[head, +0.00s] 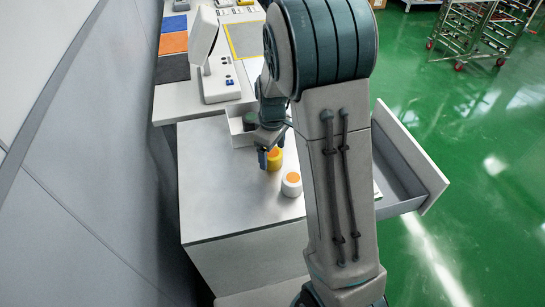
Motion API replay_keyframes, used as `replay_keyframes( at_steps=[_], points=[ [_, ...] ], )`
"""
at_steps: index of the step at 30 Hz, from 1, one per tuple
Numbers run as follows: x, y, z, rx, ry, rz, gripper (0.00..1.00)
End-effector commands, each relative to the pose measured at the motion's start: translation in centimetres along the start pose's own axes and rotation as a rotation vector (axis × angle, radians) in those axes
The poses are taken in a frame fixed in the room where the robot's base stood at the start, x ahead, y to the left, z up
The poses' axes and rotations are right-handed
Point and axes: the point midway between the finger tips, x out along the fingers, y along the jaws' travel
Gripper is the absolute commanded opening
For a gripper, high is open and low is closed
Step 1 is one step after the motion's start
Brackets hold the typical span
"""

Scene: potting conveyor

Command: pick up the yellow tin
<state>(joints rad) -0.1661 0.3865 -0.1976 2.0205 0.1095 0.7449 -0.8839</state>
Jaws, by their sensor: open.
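The yellow tin (274,165), with an orange top, stands upright on the grey cabinet top. My gripper (267,157) is open and points down right at the tin. One blue finger shows at the tin's left side and partly covers it. The other finger is hard to make out. I cannot tell whether the finger touches the tin.
A white tin with an orange top (291,185) stands just in front and right of the yellow one. A white open box (236,135) holding something dark green is behind. An open drawer (412,170) sticks out at the right. The cabinet top (220,200) is clear at left.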

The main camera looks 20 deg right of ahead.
Motion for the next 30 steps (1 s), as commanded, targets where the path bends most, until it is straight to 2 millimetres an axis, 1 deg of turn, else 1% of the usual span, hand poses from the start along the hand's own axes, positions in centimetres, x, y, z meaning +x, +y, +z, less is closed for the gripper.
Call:
replay_keyframes(
  at_steps=[1,4,7,12,13,14,15,17,18,26,30],
  points=[
    [0.7,-0.1,0.1,0.000,-0.003,-0.003,0.79],
    [1.7,0.0,0.1,0.000,-0.002,-0.001,0.79],
    [2.1,0.0,0.0,0.001,0.000,0.001,0.79],
    [2.1,0.0,0.0,0.001,0.000,0.001,0.79],
    [2.1,0.0,0.0,0.001,0.000,0.001,0.76],
    [2.1,0.0,0.0,0.001,0.000,0.001,0.68],
    [2.1,0.0,0.0,0.001,0.000,0.001,0.57],
    [2.1,0.0,0.0,0.001,0.000,0.001,0.40],
    [2.1,0.0,0.0,0.001,0.000,0.001,0.29],
    [2.1,0.1,0.0,0.001,0.001,0.001,0.28],
    [1.7,0.1,0.0,0.000,0.002,0.001,0.28]
  ],
)
